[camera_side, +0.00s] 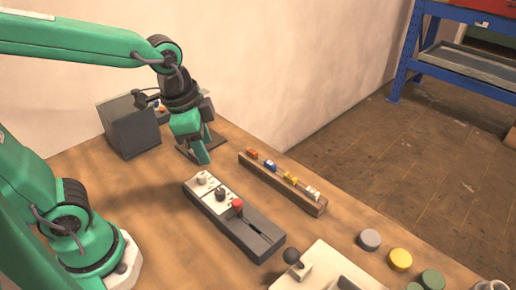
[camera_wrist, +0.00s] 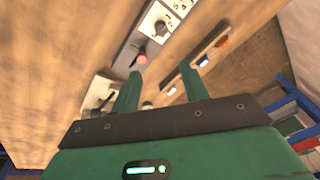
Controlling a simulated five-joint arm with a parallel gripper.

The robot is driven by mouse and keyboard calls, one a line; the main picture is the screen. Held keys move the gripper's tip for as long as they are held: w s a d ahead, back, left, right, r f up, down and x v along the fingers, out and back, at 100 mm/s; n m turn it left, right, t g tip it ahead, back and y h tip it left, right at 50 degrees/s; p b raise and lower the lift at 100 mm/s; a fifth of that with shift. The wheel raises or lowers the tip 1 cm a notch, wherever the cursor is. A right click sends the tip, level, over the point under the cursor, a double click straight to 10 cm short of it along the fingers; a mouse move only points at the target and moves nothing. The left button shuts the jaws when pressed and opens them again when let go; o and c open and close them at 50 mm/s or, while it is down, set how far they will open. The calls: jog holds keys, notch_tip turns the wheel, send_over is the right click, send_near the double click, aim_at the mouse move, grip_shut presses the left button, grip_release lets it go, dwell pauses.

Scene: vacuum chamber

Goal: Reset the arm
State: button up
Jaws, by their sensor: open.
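My green gripper (camera_side: 204,158) is above the far part of the wooden table (camera_side: 165,215) in the side view, behind the dark control panel (camera_side: 247,231). In the wrist view its two green fingers (camera_wrist: 160,72) are spread apart with nothing between them. My arm reaches in from the left, bent down at the wrist. The panel carries a pale knob, a dark knob and a red knob (camera_side: 237,203). The red knob also shows in the wrist view (camera_wrist: 141,59).
A wooden rack (camera_side: 280,183) with small coloured pieces stands right of the panel. A grey box (camera_side: 131,127) stands at the back left near the wall. A pale block with a black-knobbed lever (camera_side: 292,256) and several discs (camera_side: 400,258) are at the front right.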

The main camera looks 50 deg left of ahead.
jog(key=s+a+r+n+t, duration=0.3)
jog(key=s+a+n, duration=0.2)
jog(key=n, duration=0.3)
jog(key=shift+s+a, duration=0.15)
jog(key=shift+a, duration=0.05)
